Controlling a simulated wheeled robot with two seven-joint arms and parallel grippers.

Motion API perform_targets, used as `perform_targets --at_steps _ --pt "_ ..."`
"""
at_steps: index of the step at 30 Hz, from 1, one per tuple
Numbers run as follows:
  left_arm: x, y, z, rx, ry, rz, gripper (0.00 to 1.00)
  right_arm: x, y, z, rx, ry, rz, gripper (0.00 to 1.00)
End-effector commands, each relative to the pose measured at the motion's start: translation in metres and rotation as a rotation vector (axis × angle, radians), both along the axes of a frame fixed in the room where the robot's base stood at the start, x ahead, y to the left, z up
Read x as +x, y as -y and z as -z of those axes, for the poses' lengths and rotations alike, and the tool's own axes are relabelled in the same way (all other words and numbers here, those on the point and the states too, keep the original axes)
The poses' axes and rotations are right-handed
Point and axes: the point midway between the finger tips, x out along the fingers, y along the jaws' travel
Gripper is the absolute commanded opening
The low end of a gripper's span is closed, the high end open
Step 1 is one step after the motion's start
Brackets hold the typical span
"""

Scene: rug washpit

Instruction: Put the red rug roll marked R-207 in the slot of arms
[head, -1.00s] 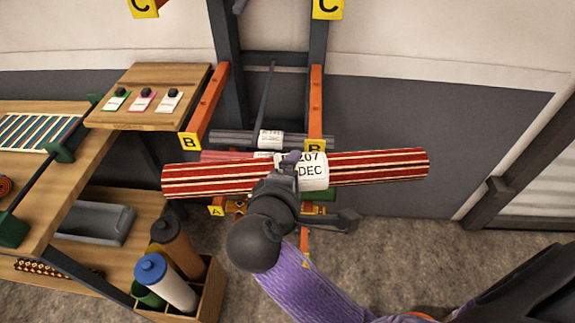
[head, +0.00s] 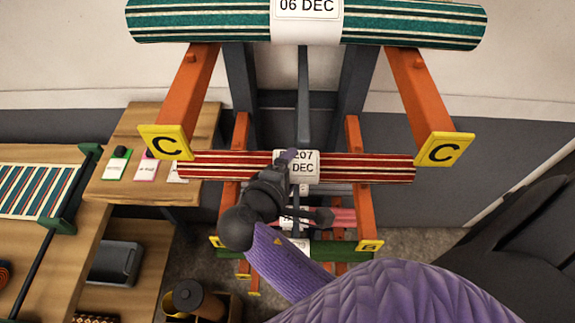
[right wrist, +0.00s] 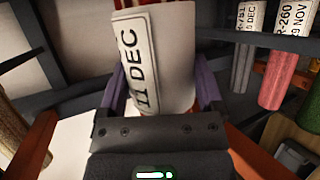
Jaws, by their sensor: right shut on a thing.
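The red rug roll (head: 370,168) has cream stripes and a white label reading "207" and "DEC" in the head view. My right gripper (head: 288,165) is shut around its labelled middle. In the right wrist view the roll's label (right wrist: 140,60) reads "11 DEC" between the fingers (right wrist: 160,95). The roll lies level across two orange rack arms (head: 361,195), below the pair of arms marked C (head: 425,90). I cannot tell whether it touches the lower arms. My left gripper is not in view.
A teal striped roll (head: 400,25) lies on the C arms above. A pink roll (head: 342,217) and a green roll (head: 330,250) are lower on the rack. A wooden bench (head: 165,190) with small tags stands at left.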

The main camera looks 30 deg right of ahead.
Motion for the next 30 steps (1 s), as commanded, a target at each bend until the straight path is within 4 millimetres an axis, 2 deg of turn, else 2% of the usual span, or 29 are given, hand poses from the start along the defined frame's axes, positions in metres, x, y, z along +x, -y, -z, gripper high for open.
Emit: perform_targets --at_steps 4,8,12,19,30 --pt "-0.003 0.000 0.004 0.001 -0.005 0.001 0.59 0.005 0.003 0.001 -0.003 0.001 0.001 0.00" --pt "-0.014 -0.001 0.014 0.004 -0.027 0.003 0.59 0.020 0.012 0.003 -0.003 0.003 0.002 0.00" --pt "-0.018 -0.003 0.026 0.007 -0.035 0.007 0.59 0.039 0.024 0.004 -0.002 0.004 0.002 0.00" --pt "-0.014 -0.006 0.049 0.012 -0.028 0.012 0.59 0.071 0.044 0.004 -0.003 0.003 0.002 0.00" --pt "-0.016 -0.015 0.094 0.030 -0.033 0.021 0.59 0.122 0.075 0.007 -0.003 0.002 0.000 0.00"
